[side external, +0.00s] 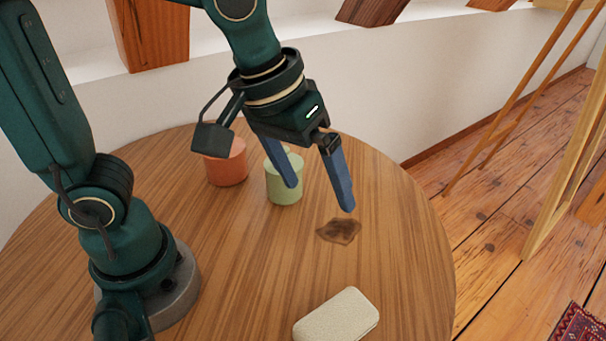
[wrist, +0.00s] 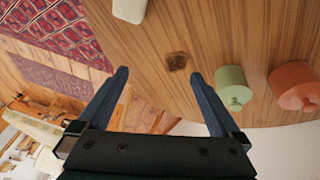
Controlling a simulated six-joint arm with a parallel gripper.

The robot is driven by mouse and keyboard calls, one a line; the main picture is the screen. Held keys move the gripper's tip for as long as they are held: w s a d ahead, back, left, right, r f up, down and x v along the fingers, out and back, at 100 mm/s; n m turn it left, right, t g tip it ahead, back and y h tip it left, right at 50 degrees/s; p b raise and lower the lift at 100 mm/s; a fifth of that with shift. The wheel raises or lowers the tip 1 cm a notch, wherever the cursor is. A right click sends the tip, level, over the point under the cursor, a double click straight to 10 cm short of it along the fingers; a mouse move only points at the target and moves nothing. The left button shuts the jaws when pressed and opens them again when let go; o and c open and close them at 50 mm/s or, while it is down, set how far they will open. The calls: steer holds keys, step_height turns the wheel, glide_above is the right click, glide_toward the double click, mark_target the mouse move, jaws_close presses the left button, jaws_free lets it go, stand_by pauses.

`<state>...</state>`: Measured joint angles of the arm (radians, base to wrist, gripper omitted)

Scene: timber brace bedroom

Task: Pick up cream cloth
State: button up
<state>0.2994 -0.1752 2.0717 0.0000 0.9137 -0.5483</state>
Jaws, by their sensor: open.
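The cream cloth (side external: 337,316) is a thick, rounded block lying on the round wooden table at the near side in the side view. It also shows at the top edge of the wrist view (wrist: 130,10), partly cut off. My gripper (side external: 319,197) is open and empty, with its two blue fingers spread and pointing down above the table. In the wrist view the fingers (wrist: 158,73) frame bare table and floor. The cloth is clear of the fingers, beyond their tips and nearer the side camera.
A brown stain (side external: 339,230) marks the table between my gripper and the cloth. A green lidded pot (side external: 284,187) stands behind the fingers, and an orange pot (side external: 227,168) is left of it. Bare table (side external: 240,270) lies left of the cloth.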

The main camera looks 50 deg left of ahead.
steer(key=m+g, duration=0.1)
steer(key=g, duration=0.1)
glide_above(337, 319)
steer(key=w+a, duration=0.3)
step_height(337, 319, down, 6)
steer(key=shift+r, duration=0.2)
steer(key=shift+m+g+y, duration=0.6)
steer(key=shift+m+g, duration=0.2)
steer(key=shift+m, duration=0.1)
steer(key=s+d+f, duration=0.2)
steer(key=f, duration=0.1)
steer(key=s+d+f, duration=0.1)
steer(key=shift+f, duration=2.75)
steer(key=c, duration=1.3)
steer(key=shift+r, duration=0.1)
step_height(337, 319, up, 4)
steer(key=shift+w+f, duration=0.1)
steer(key=w+a+r, duration=0.3)
steer(key=a+r, duration=0.4)
steer(key=a, duration=0.4)
steer(key=shift+w, duration=0.15)
